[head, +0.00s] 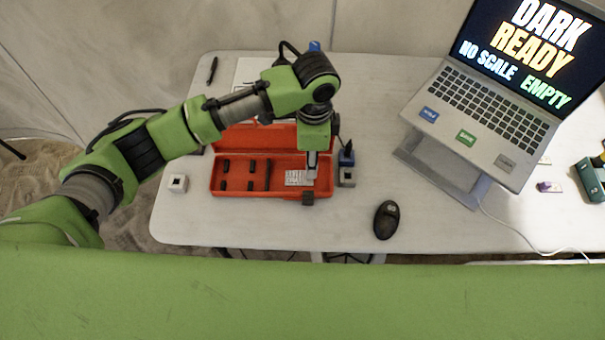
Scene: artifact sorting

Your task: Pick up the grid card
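The grid card (295,178) is a small white card with a dark grid, lying in the right part of the open orange case (228,190). My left gripper (310,178) points down over the right end of the case, at the card's right edge. Part of the card may be hidden behind it. The fingers are small and seen from above, so I cannot tell whether they are open or shut, or whether they touch the card. My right gripper is not in view.
A white block (178,183) stands left of the case, and a grey and blue item (347,170) stands close to its right. A black mouse (386,220) and a laptop on a stand (485,115) are further right. The table between mouse and case is clear.

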